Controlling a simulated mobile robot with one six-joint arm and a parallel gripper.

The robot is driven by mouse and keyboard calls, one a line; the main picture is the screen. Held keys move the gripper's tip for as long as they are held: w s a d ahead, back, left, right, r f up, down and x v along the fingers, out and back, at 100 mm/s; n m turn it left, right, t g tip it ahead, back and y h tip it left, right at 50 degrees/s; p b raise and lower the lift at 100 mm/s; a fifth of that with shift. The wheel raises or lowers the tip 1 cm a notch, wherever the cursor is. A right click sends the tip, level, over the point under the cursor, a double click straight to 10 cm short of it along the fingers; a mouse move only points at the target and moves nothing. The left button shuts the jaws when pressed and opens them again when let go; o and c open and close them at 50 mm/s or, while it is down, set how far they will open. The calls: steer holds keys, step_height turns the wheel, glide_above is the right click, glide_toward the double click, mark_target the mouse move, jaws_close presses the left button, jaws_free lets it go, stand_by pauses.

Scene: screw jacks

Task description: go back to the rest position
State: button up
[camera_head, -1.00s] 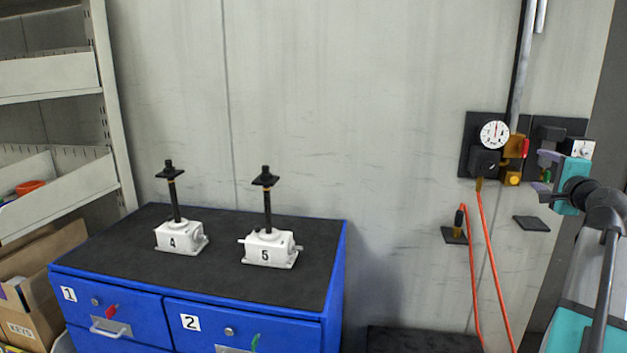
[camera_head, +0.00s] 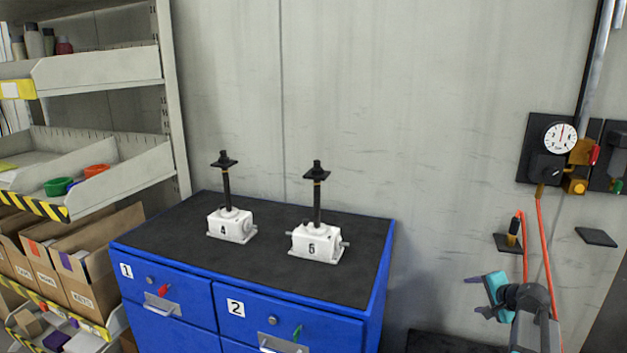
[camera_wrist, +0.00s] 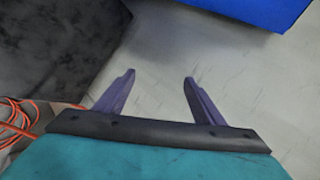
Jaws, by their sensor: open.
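My gripper (camera_head: 474,296) is at the lower right of the head view, low in front of the wall and right of the blue cabinet. Its two purple fingers are apart. In the wrist view the fingers (camera_wrist: 159,78) stand open with only grey floor between them. My gripper is well apart from both.
The blue cabinet (camera_head: 377,283) has drawers marked 1 and 2, with keys in their locks. A shelf with boxes (camera_head: 88,262) stands at the left. A gauge panel (camera_head: 560,139) is on the wall at the right, with an orange hose (camera_head: 548,245) hanging below it.

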steer(key=s+a+f+n+g+y, duration=0.1)
steer(key=s+a+f+n+g, duration=0.45)
steer(key=a+f, duration=0.8)
steer(key=s+a+f+n+g+y, duration=0.2)
steer(key=s+a+f, duration=0.8)
steer(key=f, duration=0.7)
steer(key=s+a+f+n+g+h, duration=0.1)
steer(key=s+a+f, duration=0.3)
steer(key=s, duration=0.5)
steer(key=s+a+f+n+g+h, duration=0.1)
steer(key=s+a+f+n+g, duration=0.3)
steer(key=s, duration=0.6)
steer(key=s+a+f+n+g+h, duration=0.1)
steer(key=s+a+f+n+g, duration=0.2)
steer(key=s+f, duration=0.3)
steer(key=s+a, duration=0.1)
steer(key=s, duration=0.2)
steer(key=shift+s, duration=0.4)
steer(key=c, duration=0.8)
